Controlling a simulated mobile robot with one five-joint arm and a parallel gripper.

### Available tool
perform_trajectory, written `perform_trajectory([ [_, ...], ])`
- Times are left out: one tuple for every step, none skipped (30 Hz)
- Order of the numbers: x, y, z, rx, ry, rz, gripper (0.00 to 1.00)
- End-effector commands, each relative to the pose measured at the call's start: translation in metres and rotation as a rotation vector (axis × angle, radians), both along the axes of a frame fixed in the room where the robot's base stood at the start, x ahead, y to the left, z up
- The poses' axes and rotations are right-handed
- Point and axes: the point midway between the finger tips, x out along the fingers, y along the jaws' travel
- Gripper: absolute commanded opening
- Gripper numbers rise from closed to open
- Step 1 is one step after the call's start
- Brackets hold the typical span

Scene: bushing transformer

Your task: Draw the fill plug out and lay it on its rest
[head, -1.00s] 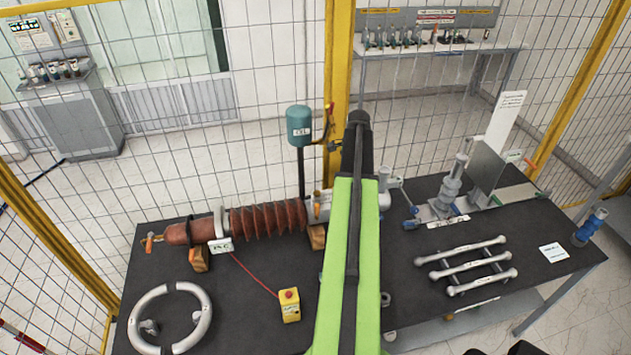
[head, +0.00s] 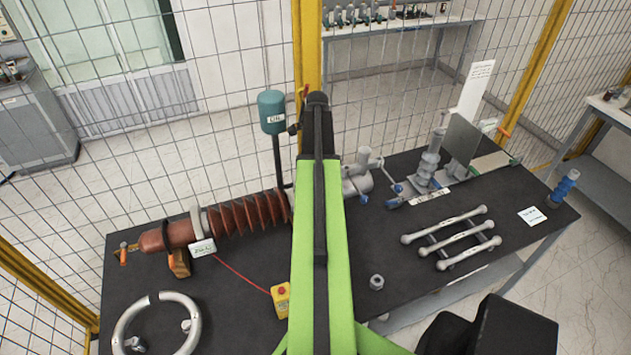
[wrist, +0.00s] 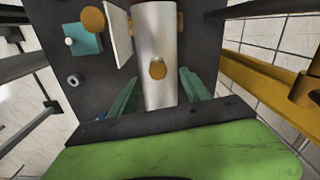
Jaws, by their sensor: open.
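In the wrist view a grey metal cylinder (wrist: 155,30) lies below my gripper, with a round brass knob (wrist: 157,69) on its top that may be the fill plug. The knob sits between my gripper's (wrist: 160,88) two teal fingers, with space on both sides. The gripper is open and empty. A teal block (wrist: 86,42) with a small white knob stands to the left; I cannot tell whether it is the plug's rest. In the head view my green arm hides the gripper and the plug area. The ribbed brown bushing (head: 247,215) runs left from behind the arm.
A white plate (wrist: 118,30) stands close left of the cylinder. A grey nut (head: 376,282) lies on the dark table. A teal tank (head: 272,112) on a post rises behind. A yellow stop-button box (head: 281,300) is just left of my arm. A grey rack (head: 450,238) lies right.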

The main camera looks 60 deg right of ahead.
Motion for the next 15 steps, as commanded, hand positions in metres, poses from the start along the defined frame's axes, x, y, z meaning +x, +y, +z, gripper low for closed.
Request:
perform_trajectory([
  [0.000,0.000,-0.006,0.000,0.000,0.000,0.56],
  [0.000,0.000,-0.010,0.000,0.000,0.001,0.56],
  [-0.001,0.001,-0.017,0.000,0.000,0.001,0.56],
  [-0.001,0.001,-0.022,0.000,0.000,0.001,0.56],
  [-0.002,0.001,-0.028,0.000,0.000,0.001,0.56],
  [-0.002,0.001,-0.035,0.000,0.000,0.002,0.56],
  [-0.003,0.001,-0.041,0.000,0.000,0.002,0.56],
  [-0.002,0.001,-0.046,0.000,0.000,0.003,0.56],
  [-0.002,0.001,-0.050,-0.001,-0.001,0.003,0.56],
  [-0.002,0.001,-0.052,-0.001,-0.001,0.003,0.56],
  [-0.002,0.001,-0.053,0.000,-0.001,0.003,0.56],
  [-0.001,0.001,-0.053,0.000,-0.001,0.004,0.56],
  [-0.001,0.001,-0.052,0.000,-0.002,0.004,0.56],
  [-0.001,0.001,-0.051,0.000,-0.002,0.004,0.56],
  [-0.001,0.001,-0.050,0.000,-0.002,0.004,0.56],
])
